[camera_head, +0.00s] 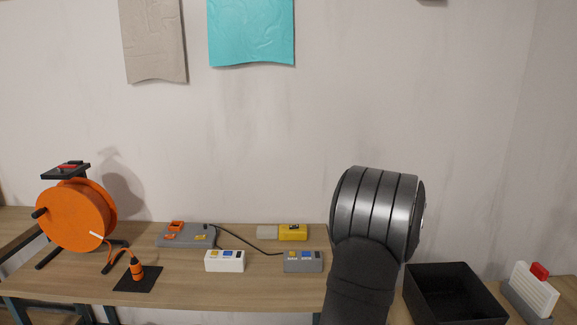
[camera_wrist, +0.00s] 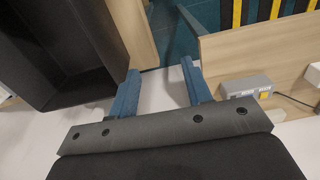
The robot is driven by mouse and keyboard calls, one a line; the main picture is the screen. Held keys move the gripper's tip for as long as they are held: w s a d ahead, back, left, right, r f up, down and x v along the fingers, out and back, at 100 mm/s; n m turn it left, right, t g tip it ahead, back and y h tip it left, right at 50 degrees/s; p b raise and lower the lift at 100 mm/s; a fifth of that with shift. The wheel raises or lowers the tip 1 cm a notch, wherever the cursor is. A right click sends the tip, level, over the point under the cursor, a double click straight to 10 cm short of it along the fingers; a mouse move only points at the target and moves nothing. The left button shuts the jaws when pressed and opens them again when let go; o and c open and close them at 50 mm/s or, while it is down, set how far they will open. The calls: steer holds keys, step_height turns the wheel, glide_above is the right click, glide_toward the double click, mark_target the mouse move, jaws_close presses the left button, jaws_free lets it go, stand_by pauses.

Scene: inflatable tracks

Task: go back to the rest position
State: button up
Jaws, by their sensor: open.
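My gripper (camera_wrist: 160,77) shows in the wrist view with its two blue fingers apart and nothing between them. Below the fingertips are a wooden edge, a pale surface and a dark teal area. In the head view my dark arm rises in front of the table at right of centre, and the gripper itself cannot be seen there.
A black bin (camera_head: 450,293) stands right of my arm; it fills the upper left of the wrist view (camera_wrist: 55,75). A grey control box (camera_head: 303,266) is left of the arm. An orange cable reel (camera_head: 75,218), a white box (camera_head: 224,266) and a yellow piece (camera_head: 293,232) share the table.

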steer(key=a+f, duration=0.8)
steer(key=a, duration=0.2)
steer(key=shift+w+f, duration=0.3)
steer(key=shift+w, duration=0.15)
steer(key=shift+r, duration=0.1)
steer(key=s+d+r, duration=0.3)
steer(key=d+r, duration=1)
steer(key=d, duration=0.3)
steer(key=shift+s+r, duration=0.15)
steer(key=shift+r, duration=0.05)
